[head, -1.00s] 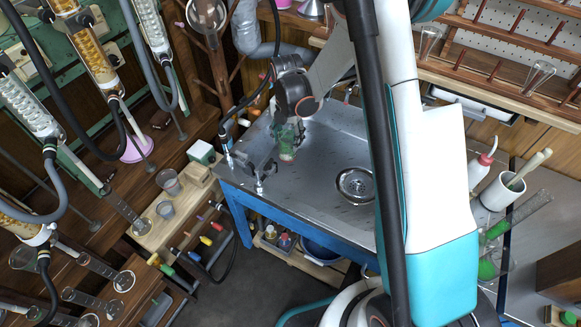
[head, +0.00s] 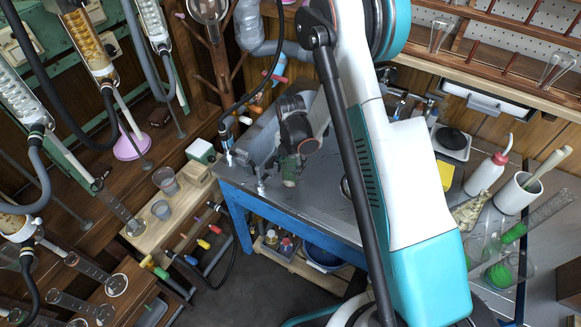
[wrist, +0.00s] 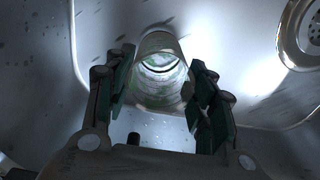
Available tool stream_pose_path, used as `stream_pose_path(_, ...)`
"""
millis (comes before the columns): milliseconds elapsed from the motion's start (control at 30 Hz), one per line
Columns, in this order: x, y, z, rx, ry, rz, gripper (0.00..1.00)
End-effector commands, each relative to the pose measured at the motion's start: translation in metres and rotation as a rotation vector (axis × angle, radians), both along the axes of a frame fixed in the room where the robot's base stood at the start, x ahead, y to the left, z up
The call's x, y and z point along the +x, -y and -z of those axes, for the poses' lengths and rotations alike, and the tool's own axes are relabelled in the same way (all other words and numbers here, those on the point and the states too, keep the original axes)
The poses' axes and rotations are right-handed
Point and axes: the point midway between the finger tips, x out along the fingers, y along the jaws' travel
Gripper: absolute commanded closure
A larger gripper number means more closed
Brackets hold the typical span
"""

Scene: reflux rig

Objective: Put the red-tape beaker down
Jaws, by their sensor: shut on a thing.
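My gripper (wrist: 160,85) is shut on a clear glass beaker (wrist: 158,62) with a greenish tint, seen from above between the two dark green finger pads. In the head view the beaker (head: 289,172) hangs below my gripper (head: 288,158), over the left part of the metal sink top (head: 318,213). No red tape can be made out on it. In the wrist view the sink's grey metal floor (wrist: 240,50) lies beneath the beaker. I cannot tell whether the beaker's base touches it.
A round drain (wrist: 311,32) lies to the right in the wrist view. Taps (head: 262,185) stand at the sink's left edge. Glassware and a wash bottle (head: 490,172) stand at the right.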

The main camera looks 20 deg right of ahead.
Motion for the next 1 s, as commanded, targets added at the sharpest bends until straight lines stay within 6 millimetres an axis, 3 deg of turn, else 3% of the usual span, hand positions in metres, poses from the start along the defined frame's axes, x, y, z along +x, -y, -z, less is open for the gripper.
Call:
stream_pose_path(333, 0.000, 0.000, 0.002, 0.000, 0.000, 0.000, 0.93)
stream_pose_path(367, 0.000, 0.000, 0.002, 0.000, 0.000, 0.000, 0.45)
stream_pose_path(433, 0.000, 0.000, 0.002, 0.000, 0.000, 0.000, 0.30)
stream_pose_path(833, 0.000, 0.000, 0.000, 0.000, 0.000, 0.000, 0.30)
stream_pose_path(1000, 0.000, 0.000, -0.022, 0.000, 0.000, 0.000, 0.30)
